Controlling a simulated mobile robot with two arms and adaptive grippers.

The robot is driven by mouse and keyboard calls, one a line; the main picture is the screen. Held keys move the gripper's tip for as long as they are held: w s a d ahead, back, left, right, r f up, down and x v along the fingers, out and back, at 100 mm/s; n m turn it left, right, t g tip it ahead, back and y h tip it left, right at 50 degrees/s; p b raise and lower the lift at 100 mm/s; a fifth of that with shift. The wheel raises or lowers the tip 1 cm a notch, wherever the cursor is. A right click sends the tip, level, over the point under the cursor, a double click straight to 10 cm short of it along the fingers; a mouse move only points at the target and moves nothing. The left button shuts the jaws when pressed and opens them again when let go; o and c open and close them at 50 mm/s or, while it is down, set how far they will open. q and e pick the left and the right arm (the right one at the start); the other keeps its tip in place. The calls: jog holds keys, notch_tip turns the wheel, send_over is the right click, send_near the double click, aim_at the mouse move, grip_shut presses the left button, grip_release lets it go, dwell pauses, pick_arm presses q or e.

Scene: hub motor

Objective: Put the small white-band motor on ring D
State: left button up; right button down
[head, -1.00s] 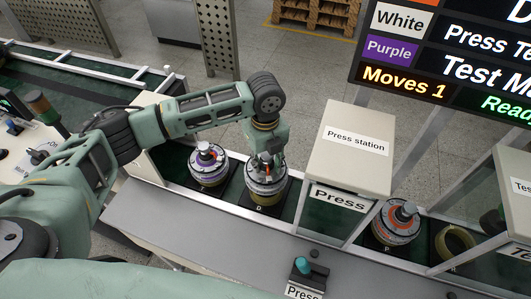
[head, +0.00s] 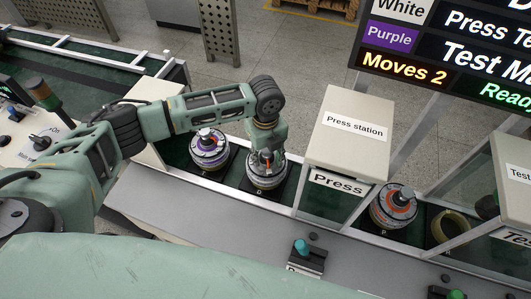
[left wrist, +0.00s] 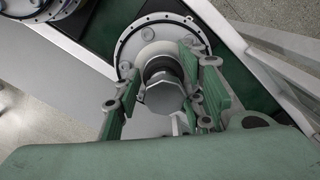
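The small white-band motor (head: 262,178) sits upright on the dark plate marked D; ring D is hidden beneath it. My left gripper (head: 266,153) is directly above the motor, pointing down around its shaft. In the left wrist view, the gripper (left wrist: 163,105) has its green fingers spread, one on each side of the dark shaft, with gaps between; the motor's pale round flange (left wrist: 130,46) shows behind. My right gripper is not in view.
A purple-band motor (head: 208,154) stands close on the left of D. The press station box (head: 349,130) rises close on the right. Beyond it are an orange-marked motor (head: 393,212) and an empty brass-coloured ring (head: 452,232). The sign (head: 405,68) reads Moves 2.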

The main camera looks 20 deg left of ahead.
pick_arm(q)
jog(key=shift+o, duration=1)
jog(key=shift+r, duration=0.1)
notch_tip(320, 180, up, 11)
jog(key=b, duration=0.3)
jog(key=shift+r, duration=0.55)
